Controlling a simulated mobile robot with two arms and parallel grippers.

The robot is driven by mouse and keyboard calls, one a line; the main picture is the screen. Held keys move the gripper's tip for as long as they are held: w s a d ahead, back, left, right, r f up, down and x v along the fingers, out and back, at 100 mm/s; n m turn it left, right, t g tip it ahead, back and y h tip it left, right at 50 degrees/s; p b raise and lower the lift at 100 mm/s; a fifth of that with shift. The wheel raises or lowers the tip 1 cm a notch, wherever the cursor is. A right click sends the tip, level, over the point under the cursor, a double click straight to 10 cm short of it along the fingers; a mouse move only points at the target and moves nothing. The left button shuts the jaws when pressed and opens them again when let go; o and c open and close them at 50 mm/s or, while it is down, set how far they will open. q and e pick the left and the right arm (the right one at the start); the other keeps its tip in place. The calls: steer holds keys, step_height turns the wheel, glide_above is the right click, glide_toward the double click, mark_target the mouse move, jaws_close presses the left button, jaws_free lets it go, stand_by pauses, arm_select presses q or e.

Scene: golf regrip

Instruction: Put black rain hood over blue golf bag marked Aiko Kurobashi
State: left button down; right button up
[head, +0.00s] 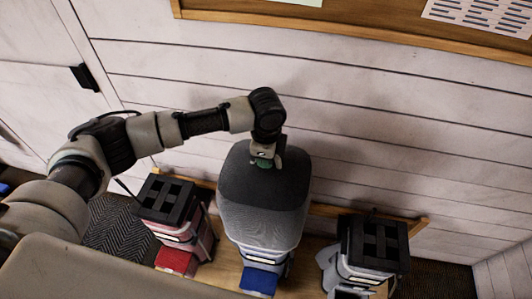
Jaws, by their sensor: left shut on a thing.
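The rain hood (265,195) is a rounded dome, black on top and greyer lower down. My left gripper (264,160) is shut on its top, where a small green patch shows. The hood hangs in front of or over the middle golf bag (262,257), hiding its upper part. My right gripper is not in view.
A red and pink bag (178,235) with a black divided top stands to the left. A grey-white bag (352,271) with a black top stands to the right. A wooden rail (411,227) runs behind them along the panelled wall (420,150).

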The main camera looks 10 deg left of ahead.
arm_select(q)
steer(key=shift+f+b, duration=1.3)
steer(key=shift+f, duration=2.55)
steer(key=shift+c, duration=0.4)
jaws_free()
steer(key=shift+r, duration=0.1)
step_height(320, 180, up, 8)
steer(key=p, duration=0.8)
steer(key=shift+f, duration=0.2)
steer(key=shift+r+p, duration=0.5)
steer(key=shift+r, duration=0.6)
